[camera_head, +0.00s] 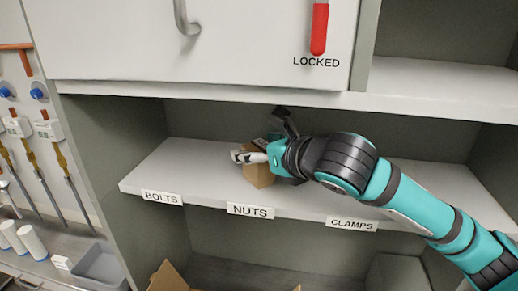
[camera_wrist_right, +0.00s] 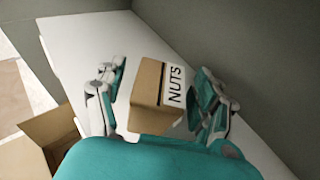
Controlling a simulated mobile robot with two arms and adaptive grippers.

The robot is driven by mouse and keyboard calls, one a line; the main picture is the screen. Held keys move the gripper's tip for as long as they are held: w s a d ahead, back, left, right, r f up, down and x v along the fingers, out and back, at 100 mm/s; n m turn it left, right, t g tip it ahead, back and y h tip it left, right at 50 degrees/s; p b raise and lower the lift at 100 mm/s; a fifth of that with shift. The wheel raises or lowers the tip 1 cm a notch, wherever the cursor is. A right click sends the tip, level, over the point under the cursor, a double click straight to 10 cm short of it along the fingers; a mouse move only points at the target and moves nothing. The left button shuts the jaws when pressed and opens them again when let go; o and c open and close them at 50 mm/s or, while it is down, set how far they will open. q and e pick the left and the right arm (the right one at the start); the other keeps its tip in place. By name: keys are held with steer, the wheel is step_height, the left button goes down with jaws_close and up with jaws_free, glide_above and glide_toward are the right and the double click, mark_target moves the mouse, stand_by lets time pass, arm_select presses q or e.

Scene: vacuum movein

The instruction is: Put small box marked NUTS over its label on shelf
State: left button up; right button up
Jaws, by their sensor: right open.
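The small brown box (camera_head: 258,174) stands on the white shelf (camera_head: 205,160), behind and a little right of the NUTS label (camera_head: 250,211) on the shelf's front edge. In the right wrist view the box (camera_wrist_right: 147,85) shows its white NUTS marking (camera_wrist_right: 174,87). My right gripper (camera_head: 262,145) is at the box, partly hiding it in the head view. In the right wrist view its fingers (camera_wrist_right: 158,95) are open on either side of the box, with gaps visible. My left gripper is not in view.
The BOLTS label (camera_head: 162,197) and CLAMPS label (camera_head: 351,223) flank the NUTS label. A cabinet door marked LOCKED (camera_head: 317,62) hangs above the shelf. An open cardboard box (camera_head: 168,277) sits below. Tools hang at left. The shelf left of the box is clear.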

steer(key=shift+r, duration=0.1)
steer(key=b+v, duration=0.2)
steer(key=b, duration=0.1)
steer(key=shift+s+d, duration=0.25)
steer(key=s+d+b, duration=0.3)
steer(key=s+d, duration=0.3)
steer(key=s, duration=0.4)
steer(key=shift+s+d+r, duration=0.15)
steer(key=shift+d+r, duration=0.1)
steer(key=shift+d, duration=0.15)
steer(key=shift+f, duration=0.1)
